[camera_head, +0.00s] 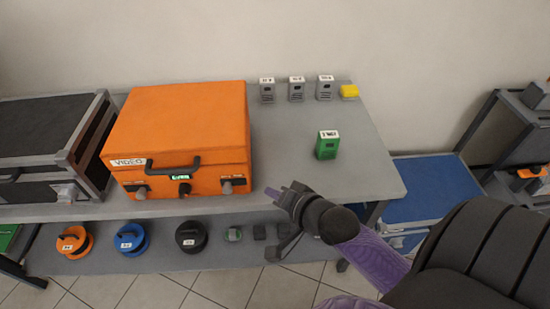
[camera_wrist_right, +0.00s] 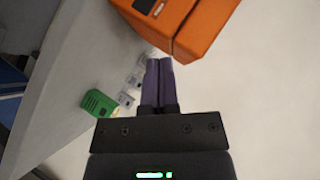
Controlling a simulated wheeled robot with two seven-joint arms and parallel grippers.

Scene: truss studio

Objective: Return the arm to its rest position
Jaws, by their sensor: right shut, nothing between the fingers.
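My right gripper (camera_head: 272,192) is in front of the table's front edge, just right of the orange VIDEO case (camera_head: 190,125). Its purple fingers also show in the right wrist view (camera_wrist_right: 158,82), pressed together with nothing between them. My right arm comes in from the lower right, with a purple link and a dark, ribbed part. The orange case is closed and also shows at the top of the right wrist view (camera_wrist_right: 205,22). My left gripper is not in the head view.
Reels such as the blue one (camera_head: 130,239) lie on the shelf below. A blue-topped case (camera_head: 430,188) stands right of the table.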

